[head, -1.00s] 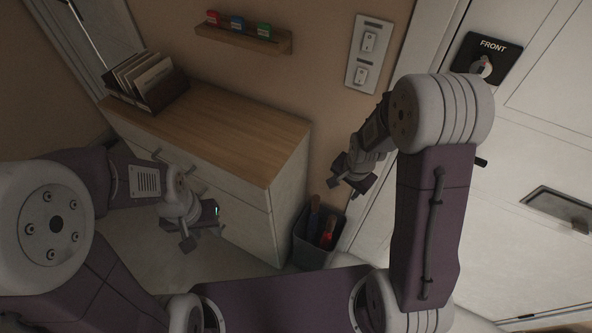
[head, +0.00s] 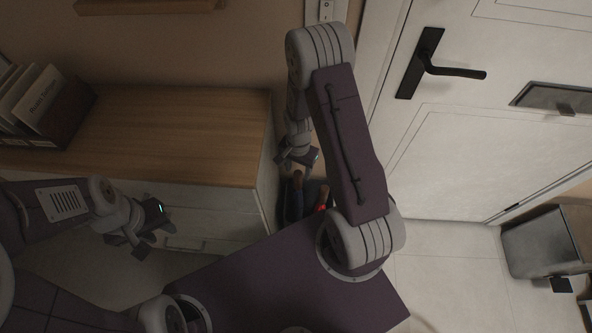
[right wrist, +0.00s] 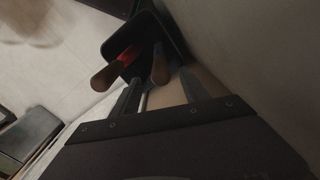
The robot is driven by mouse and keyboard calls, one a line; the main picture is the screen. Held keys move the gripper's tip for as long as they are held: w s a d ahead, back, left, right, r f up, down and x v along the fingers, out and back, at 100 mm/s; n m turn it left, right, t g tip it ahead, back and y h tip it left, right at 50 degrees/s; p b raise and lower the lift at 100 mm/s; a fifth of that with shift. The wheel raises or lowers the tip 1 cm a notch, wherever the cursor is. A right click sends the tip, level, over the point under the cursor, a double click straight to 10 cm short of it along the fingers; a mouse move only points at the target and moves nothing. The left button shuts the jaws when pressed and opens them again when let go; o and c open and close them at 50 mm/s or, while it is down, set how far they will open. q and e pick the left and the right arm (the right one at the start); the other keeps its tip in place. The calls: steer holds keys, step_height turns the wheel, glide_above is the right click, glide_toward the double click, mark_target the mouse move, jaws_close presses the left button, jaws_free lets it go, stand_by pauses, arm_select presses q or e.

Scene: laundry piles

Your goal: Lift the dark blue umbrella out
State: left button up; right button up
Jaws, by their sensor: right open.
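The dark blue umbrella (head: 294,200) stands in a dark bin (head: 310,189) between the cabinet and the door, partly hidden by my right arm. In the right wrist view its brown handle (right wrist: 159,70) points toward the camera, in line with the gap between the fingers and apart from them. A red umbrella (head: 322,198) stands beside it; it also shows in the right wrist view (right wrist: 124,60). My right gripper (head: 298,160) is open and empty, above the bin. My left gripper (head: 136,240) is open and empty in front of the cabinet.
The wood-topped cabinet (head: 175,120) is left of the bin, with a file holder (head: 45,105) on it. The white door (head: 440,150) with its black handle (head: 455,72) is to the right. A grey container (head: 545,240) stands at far right. Tiled floor lies clear before the door.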

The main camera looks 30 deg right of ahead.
mark_target(298, 182)
steer(key=shift+f, duration=0.2)
step_height(298, 182, down, 9)
steer(key=b, duration=0.2)
steer(key=shift+b, duration=0.3)
steer(key=shift+r, duration=0.1)
